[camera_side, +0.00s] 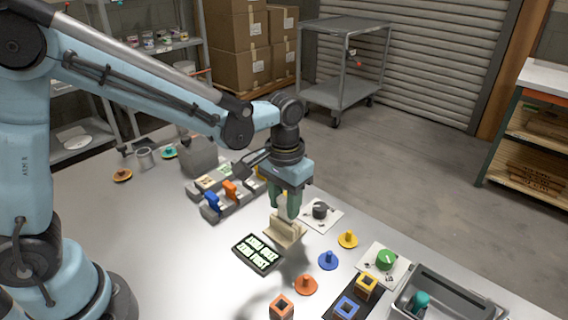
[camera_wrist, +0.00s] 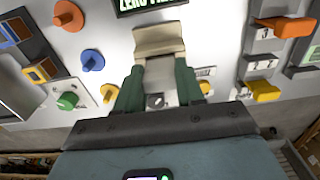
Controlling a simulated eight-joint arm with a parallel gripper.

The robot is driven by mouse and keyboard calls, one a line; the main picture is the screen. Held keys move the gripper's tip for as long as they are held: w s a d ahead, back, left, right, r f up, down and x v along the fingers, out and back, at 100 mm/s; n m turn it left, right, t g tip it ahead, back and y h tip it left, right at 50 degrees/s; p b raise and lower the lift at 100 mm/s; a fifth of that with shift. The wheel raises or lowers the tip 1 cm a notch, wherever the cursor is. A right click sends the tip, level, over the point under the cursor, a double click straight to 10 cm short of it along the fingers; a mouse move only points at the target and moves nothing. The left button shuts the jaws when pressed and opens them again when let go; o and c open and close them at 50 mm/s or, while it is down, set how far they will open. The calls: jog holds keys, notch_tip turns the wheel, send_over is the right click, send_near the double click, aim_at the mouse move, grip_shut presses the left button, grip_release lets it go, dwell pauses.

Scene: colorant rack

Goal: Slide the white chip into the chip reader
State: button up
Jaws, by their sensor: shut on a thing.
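I cannot tell for sure which thing is the chip reader.
A grey rack with coloured levers (camera_side: 228,198) stands left of my gripper. A black knob (camera_side: 320,210) on a white plate is close on the right. Blue (camera_side: 328,261), yellow (camera_side: 348,239) and orange (camera_side: 306,285) pegs stand nearby. A grey bin (camera_side: 440,290) is at the front right.

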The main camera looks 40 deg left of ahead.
jog(key=shift+f, duration=1.25)
jog(key=shift+r, duration=0.15)
jog(key=shift+r, duration=1.25)
jog(key=shift+f, duration=1.25)
dwell(0.9)
jog(key=shift+r, duration=1.25)
jog(key=shift+f, duration=1.4)
dwell(0.6)
